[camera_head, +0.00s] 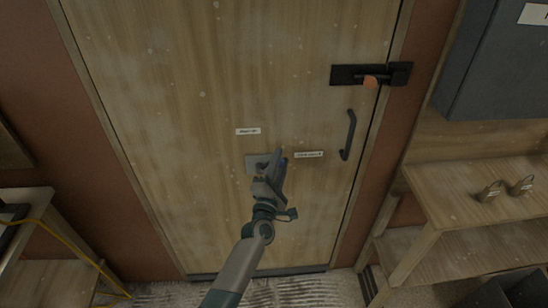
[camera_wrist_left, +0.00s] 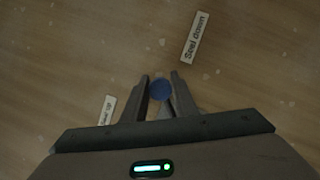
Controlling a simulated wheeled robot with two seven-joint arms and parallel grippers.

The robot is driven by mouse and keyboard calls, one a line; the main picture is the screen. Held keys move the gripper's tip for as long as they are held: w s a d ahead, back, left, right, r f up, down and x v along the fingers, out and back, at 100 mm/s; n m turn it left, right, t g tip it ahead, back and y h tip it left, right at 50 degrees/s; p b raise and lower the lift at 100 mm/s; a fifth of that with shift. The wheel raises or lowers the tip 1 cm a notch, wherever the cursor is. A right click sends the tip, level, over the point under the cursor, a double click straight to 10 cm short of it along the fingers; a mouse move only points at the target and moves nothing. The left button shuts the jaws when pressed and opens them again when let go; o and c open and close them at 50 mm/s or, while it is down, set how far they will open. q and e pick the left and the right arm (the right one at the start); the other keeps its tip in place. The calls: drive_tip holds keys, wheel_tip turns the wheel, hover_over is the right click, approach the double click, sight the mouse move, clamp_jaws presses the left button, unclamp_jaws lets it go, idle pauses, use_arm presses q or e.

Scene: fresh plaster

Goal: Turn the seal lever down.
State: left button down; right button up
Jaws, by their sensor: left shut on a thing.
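The seal lever is on the wooden door (camera_head: 220,90), with its grey mounting plate (camera_head: 251,167) partly hidden behind my left gripper (camera_head: 276,164). The lever's round blue end (camera_wrist_left: 160,90) shows between the two fingers in the left wrist view. My left gripper (camera_wrist_left: 160,84) is shut on the lever. A "Seal down" label (camera_wrist_left: 195,38) lies up and right of the fingers there, and it also shows right of the gripper in the head view (camera_head: 308,154). A second label (camera_head: 248,131) is above the plate. My right gripper is out of view.
A black latch (camera_head: 347,75) with an orange knob (camera_head: 370,82) and a dark pull handle (camera_head: 349,135) are on the door's right side. A wooden shelf (camera_head: 450,200) with two padlocks (camera_head: 491,191) stands right. A table with a yellow cable (camera_head: 75,247) stands left.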

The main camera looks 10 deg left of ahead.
use_arm(q)
drive_tip(key=shift+w+d+f+m+g+p, duration=0.1)
drive_tip(key=shift+d+f+m+g+p, duration=0.15)
drive_tip(key=shift+m, duration=0.3)
drive_tip(key=shift+w+d+f+m+g+p, duration=0.1)
drive_tip(key=shift+d+m+p, duration=0.1)
drive_tip(key=shift+m+p, duration=0.25)
drive_tip(key=shift+w+d+f+m+g+p, duration=0.1)
drive_tip(key=shift+d+f+m+g+p, duration=0.1)
drive_tip(key=shift+f+m+p, duration=0.3)
drive_tip(key=shift+s+d+f+m+g+p, duration=0.15)
drive_tip(key=shift+f+m+g+p, duration=0.1)
drive_tip(key=shift+f+m, duration=0.4)
drive_tip(key=shift+w+d+f+m+g+p, duration=0.2)
drive_tip(key=shift+f+m+p, duration=0.15)
drive_tip(key=shift+m, duration=0.4)
drive_tip(key=c, duration=1.4)
unclamp_jaws()
drive_tip(key=shift+c, duration=0.2)
drive_tip(key=s+a+b, duration=0.2)
drive_tip(key=s+b, duration=0.1)
drive_tip(key=s, duration=1.4)
drive_tip(key=shift+s, duration=0.15)
